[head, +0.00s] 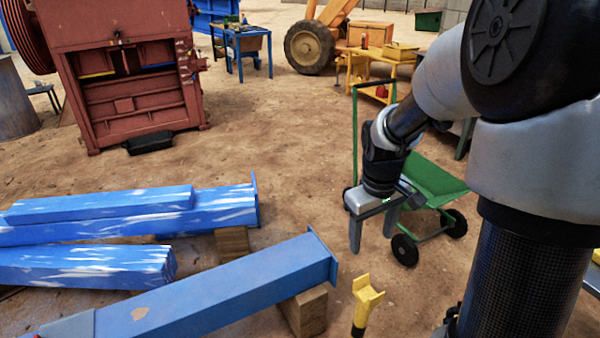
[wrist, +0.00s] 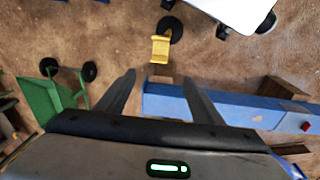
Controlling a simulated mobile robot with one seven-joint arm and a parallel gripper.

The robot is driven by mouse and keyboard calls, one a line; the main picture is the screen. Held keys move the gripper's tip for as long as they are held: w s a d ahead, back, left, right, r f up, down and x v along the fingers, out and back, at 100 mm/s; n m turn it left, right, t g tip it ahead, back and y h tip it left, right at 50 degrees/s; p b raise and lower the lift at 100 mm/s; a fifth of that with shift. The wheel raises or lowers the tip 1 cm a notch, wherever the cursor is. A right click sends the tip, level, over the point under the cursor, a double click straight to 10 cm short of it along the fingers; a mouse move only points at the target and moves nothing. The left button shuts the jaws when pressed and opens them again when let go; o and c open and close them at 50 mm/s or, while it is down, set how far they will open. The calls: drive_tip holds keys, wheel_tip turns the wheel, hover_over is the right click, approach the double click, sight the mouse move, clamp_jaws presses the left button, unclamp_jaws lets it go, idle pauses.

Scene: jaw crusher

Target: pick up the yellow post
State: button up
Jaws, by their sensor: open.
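The yellow post (head: 366,303) stands on the dirt ground in front of my base, with a U-shaped yellow top and a darker lower part cut off by the bottom edge of the head view. In the wrist view the yellow post (wrist: 160,50) shows from above, beside a round black base (wrist: 170,29). My gripper (head: 372,236) hangs with its fingers pointing down, behind and above the post in the head view. In the wrist view my gripper (wrist: 158,85) is open and empty. The post lies beyond the fingertips, apart from them.
A blue beam (head: 220,290) on a wooden block (head: 305,310) lies left of the post. A green cart (head: 435,185) stands behind my gripper. More blue beams (head: 100,215) lie at left. A red jaw crusher (head: 130,85) stands farther back. Open dirt ground lies between.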

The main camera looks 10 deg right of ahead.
drive_tip(key=g+y, duration=0.1)
hover_over(367, 293)
wheel_tip(367, 293, down, 7)
drive_tip(key=shift+n, duration=0.4)
wheel_tip(367, 293, down, 12)
drive_tip(key=b, duration=0.3)
drive_tip(key=shift+d+r, duration=0.1)
drive_tip(key=shift+d, duration=0.05)
drive_tip(key=shift+f+b, duration=0.95)
drive_tip(key=shift+f, duration=1.95)
drive_tip(key=shift+c, duration=0.4)
clamp_jaws()
drive_tip(key=shift+r, duration=0.1)
